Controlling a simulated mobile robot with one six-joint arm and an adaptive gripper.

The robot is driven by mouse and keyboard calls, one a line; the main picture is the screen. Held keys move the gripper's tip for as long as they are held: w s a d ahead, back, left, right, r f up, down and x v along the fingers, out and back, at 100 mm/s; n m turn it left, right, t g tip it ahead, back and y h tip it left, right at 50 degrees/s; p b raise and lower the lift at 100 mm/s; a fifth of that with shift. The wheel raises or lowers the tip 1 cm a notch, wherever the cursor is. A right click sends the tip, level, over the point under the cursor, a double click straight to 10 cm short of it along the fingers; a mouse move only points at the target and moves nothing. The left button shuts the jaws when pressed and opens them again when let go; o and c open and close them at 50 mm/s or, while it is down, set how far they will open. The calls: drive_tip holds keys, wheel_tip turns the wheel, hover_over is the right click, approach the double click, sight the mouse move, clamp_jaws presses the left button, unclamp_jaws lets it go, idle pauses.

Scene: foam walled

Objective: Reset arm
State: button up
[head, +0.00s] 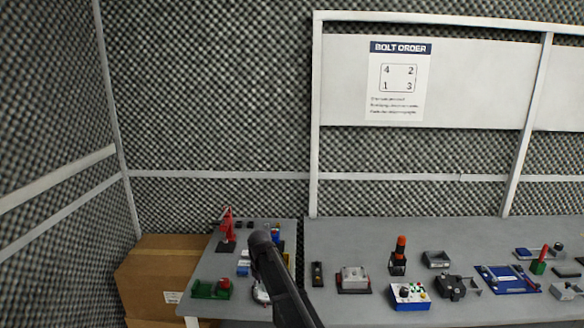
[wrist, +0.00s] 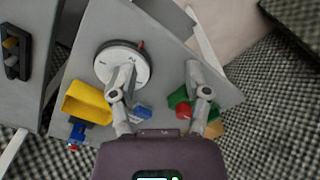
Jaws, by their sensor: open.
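My gripper (wrist: 160,78) shows in the wrist view with its two grey fingers spread apart and nothing between them. It points down over the left grey table (wrist: 222,92). The left finger overlaps a round white disc (wrist: 112,62) with a dark rim. The right finger is beside a green block with a red round part (wrist: 183,110). I cannot tell how high the fingers are above these. In the head view my dark arm rises from the bottom centre and hides part of the left table (head: 215,262).
A yellow bin (wrist: 86,103) and small blue pieces lie near the gripper. A red upright fixture (head: 227,230) stands on the left table. The right table (head: 340,240) holds several fixtures, including a blue panel (head: 409,296). A cardboard box (head: 160,272) stands at left, by foam walls.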

drive_tip(key=s+d+f+m+b, duration=0.3)
drive_tip(key=s+d+m, duration=0.1)
drive_tip(key=s+d, duration=0.8)
drive_tip(key=s+d+f+m+b, duration=0.2)
drive_tip(key=s+d+m, duration=0.2)
drive_tip(key=s+d, duration=0.8)
drive_tip(key=d, duration=0.3)
drive_tip(key=shift+s+f+b, duration=0.3)
drive_tip(key=shift+f+b, duration=0.1)
drive_tip(key=shift+s, duration=0.1)
